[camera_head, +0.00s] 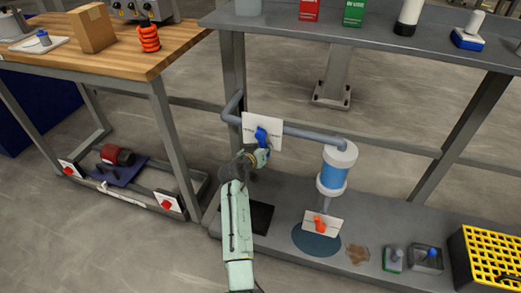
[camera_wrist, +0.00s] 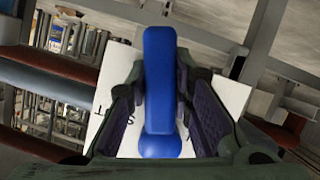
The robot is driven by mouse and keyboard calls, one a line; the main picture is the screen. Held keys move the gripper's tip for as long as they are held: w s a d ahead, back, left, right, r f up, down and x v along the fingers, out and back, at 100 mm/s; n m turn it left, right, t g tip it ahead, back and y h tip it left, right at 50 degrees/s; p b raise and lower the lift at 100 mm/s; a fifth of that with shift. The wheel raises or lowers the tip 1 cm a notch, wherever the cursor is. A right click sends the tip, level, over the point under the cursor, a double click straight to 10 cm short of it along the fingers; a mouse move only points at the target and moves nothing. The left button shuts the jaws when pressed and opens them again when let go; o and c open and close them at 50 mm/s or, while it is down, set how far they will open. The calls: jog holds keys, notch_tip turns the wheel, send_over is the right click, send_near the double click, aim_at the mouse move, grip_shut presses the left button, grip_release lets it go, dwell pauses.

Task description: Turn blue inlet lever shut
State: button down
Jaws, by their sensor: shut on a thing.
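The blue inlet lever (camera_head: 262,135) is in front of a white plate (camera_head: 249,124) on the grey pipe (camera_head: 300,133). In the wrist view the blue lever (camera_wrist: 159,75) stands nearly upright in the picture, with its round hub at the bottom. My gripper (camera_head: 259,154) is at the lever, and its two dark fingers lie on either side of it, shut on it. The white plate (camera_wrist: 105,90) shows behind the fingers, with its lettering mostly hidden. The pipe runs right to a white and blue filter housing (camera_head: 334,172).
An orange lever (camera_head: 320,225) with a white plate is below the housing, over a dark round mat (camera_head: 304,240). A grey shelf (camera_head: 375,48) overhangs behind. A wooden bench (camera_head: 125,48) stands left. A yellow crate (camera_head: 488,256) is at lower right.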

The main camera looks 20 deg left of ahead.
jog(key=shift+d+r+n+h+b, duration=0.15)
jog(key=shift+d+n+h+b, duration=0.35)
jog(key=shift+n, duration=0.4)
jog(key=shift+d+r+n+h, duration=0.5)
jog(key=shift+n+h, duration=0.2)
jog(key=shift+n, duration=0.3)
jog(key=shift+d+t, duration=0.1)
jog(key=shift+t, duration=0.2)
jog(key=c, duration=1.4)
grip_release()
jog(key=shift+s+r, duration=0.1)
jog(key=v, duration=1.2)
